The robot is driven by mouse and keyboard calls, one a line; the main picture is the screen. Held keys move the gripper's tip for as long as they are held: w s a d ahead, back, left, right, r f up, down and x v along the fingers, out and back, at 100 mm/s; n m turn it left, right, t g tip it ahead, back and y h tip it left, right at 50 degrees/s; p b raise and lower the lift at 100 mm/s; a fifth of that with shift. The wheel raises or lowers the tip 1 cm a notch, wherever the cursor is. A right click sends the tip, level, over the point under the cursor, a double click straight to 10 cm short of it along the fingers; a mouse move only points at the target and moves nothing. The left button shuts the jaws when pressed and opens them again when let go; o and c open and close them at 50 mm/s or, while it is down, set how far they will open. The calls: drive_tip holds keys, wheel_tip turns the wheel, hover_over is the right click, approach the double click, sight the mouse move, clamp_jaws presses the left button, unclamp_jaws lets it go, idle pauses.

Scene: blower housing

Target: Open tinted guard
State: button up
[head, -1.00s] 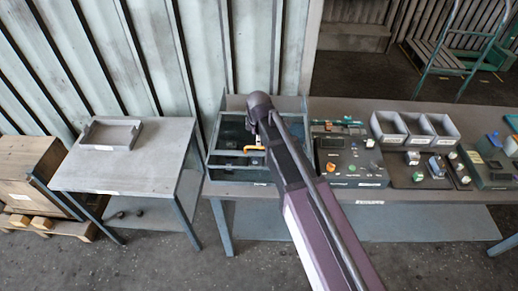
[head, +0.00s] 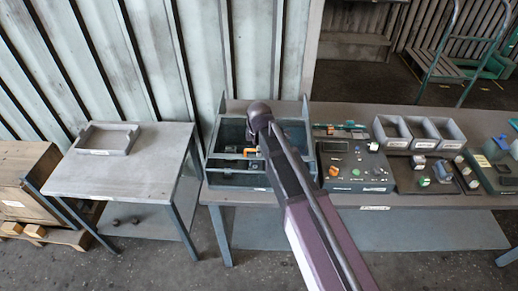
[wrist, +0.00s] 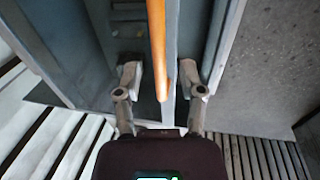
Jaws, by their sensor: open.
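The blower housing (head: 211,150) is a grey open-topped box on the left end of the long bench. Dark compartments and small parts show inside it. An orange handle (head: 250,153) is at its front part, and the long orange bar (wrist: 157,45) runs down the wrist view along a grey edge. My gripper (wrist: 161,85) is open, with one finger on each side of the bar and the edge; gaps show on both sides. In the head view my wrist covers part of the housing and hides the fingers. The guard's tinted pane and its angle are not clear.
A control panel (head: 350,165) with coloured knobs stands just right of the housing. Three grey bins (head: 425,132) are farther right. A side table (head: 110,175) with a shallow tray (head: 105,138) is to the left. A corrugated wall rises behind.

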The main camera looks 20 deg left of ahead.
clamp_jaws()
drive_tip(key=w+a, duration=0.1)
drive_tip(key=w, duration=0.4)
drive_tip(key=w+a, duration=0.1)
drive_tip(key=w, duration=0.5)
drive_tip(key=w+a, duration=0.2)
drive_tip(key=w, duration=0.4)
drive_tip(key=shift+w+a, duration=0.1)
drive_tip(key=shift+w, duration=0.15)
unclamp_jaws()
